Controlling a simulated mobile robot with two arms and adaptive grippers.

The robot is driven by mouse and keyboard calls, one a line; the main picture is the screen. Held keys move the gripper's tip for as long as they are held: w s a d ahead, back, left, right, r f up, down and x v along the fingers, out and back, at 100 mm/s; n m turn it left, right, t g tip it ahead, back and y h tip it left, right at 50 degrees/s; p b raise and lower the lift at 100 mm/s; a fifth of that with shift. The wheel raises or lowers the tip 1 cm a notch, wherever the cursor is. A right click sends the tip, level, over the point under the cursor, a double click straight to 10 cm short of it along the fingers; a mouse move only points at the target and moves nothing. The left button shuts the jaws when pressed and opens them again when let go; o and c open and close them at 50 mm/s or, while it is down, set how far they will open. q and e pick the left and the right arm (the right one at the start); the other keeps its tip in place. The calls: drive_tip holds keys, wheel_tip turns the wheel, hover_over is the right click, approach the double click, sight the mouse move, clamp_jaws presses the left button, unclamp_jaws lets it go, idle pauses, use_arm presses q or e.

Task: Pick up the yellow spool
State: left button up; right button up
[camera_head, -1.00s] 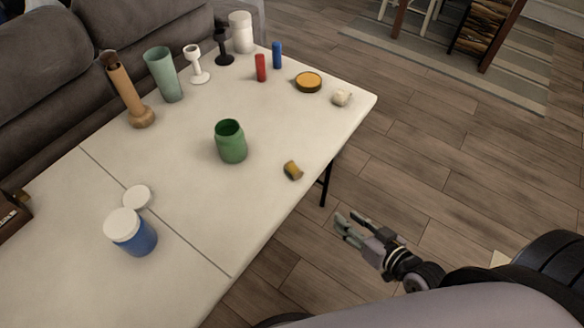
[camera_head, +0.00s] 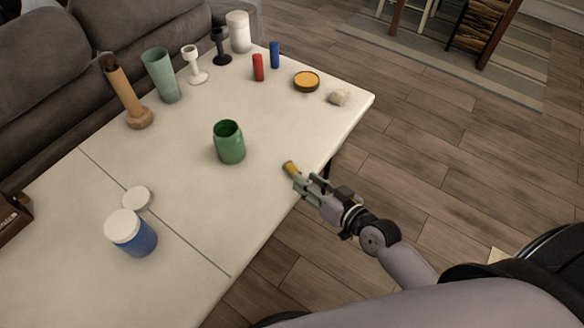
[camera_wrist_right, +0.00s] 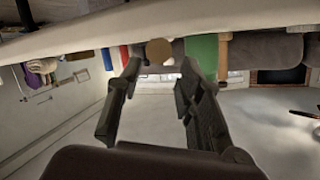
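The small yellow spool (camera_head: 290,167) lies near the right-hand edge of the white table (camera_head: 200,215). It seems to have a brownish end. My right gripper (camera_head: 308,182) reaches in from the right at the table's edge, with its fingertips very close to the spool. Its two fingers are apart, and I see nothing held between them. In the right wrist view the open fingers (camera_wrist_right: 155,85) point towards a round brown end of the spool (camera_wrist_right: 160,51). I cannot tell whether a finger touches it. My left gripper is not in view.
A green jar (camera_head: 229,142) stands left of the spool. A blue jar with a white lid (camera_head: 133,235) stands at the near left. Farther back are an orange-topped round tin (camera_head: 306,81), a pale lump (camera_head: 339,97), and red (camera_head: 258,67) and blue (camera_head: 275,55) cylinders.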

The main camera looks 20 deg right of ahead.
sight(298, 171)
drive_tip(key=shift+d+x, duration=0.1)
drive_tip(key=shift+x, duration=1.4)
drive_tip(key=shift+d+x, duration=0.15)
drive_tip(key=shift+x, duration=1.4)
drive_tip(key=shift+w+r, duration=0.1)
drive_tip(key=shift+r, duration=0.05)
drive_tip(key=c, duration=0.6)
